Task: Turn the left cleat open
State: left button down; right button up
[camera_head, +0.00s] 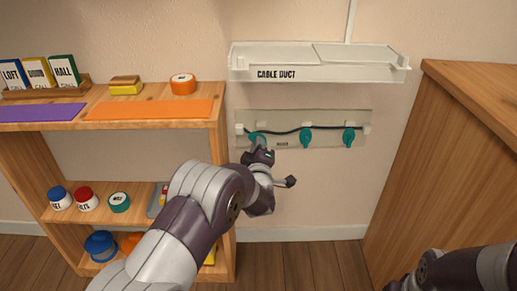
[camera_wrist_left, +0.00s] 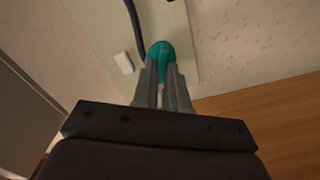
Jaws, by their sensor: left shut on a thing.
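A pale panel (camera_head: 225,120) on the wall carries three teal cleats and a black cable running along them. The left cleat (camera_head: 256,136) is partly covered by my left gripper (camera_head: 266,151). The middle cleat (camera_head: 305,138) and the right cleat (camera_head: 348,138) stand upright on the panel. In the left wrist view, the two grey fingers (camera_wrist_left: 165,86) are closed on the lower part of the teal left cleat (camera_wrist_left: 160,49), with its rounded end showing beyond them. The exact angle of the left cleat is hard to tell. My right gripper is not in view.
A white cable duct (camera_head: 314,75) sits just above the panel. A wooden shelf (camera_head: 215,140) with jars and boxes stands at left, close to my left arm. A wooden cabinet (camera_head: 440,150) stands at right. The wall below the panel is clear.

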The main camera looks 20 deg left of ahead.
pick_arm(q)
jog(key=shift+f+n+b, duration=0.25)
jog(key=shift+n+b, duration=1)
jog(key=shift+n, duration=0.75)
jog(key=shift+f+n+b, duration=0.25)
jog(key=shift+n+b, duration=1)
jog(key=shift+n, duration=0.75)
jog(key=shift+f+n+b, duration=0.25)
jog(key=shift+n+b, duration=1)
jog(key=shift+n, duration=0.75)
jog(key=c, duration=1.2)
grip_release()
jog(key=shift+o, duration=0.2)
jog(key=shift+r, duration=0.1)
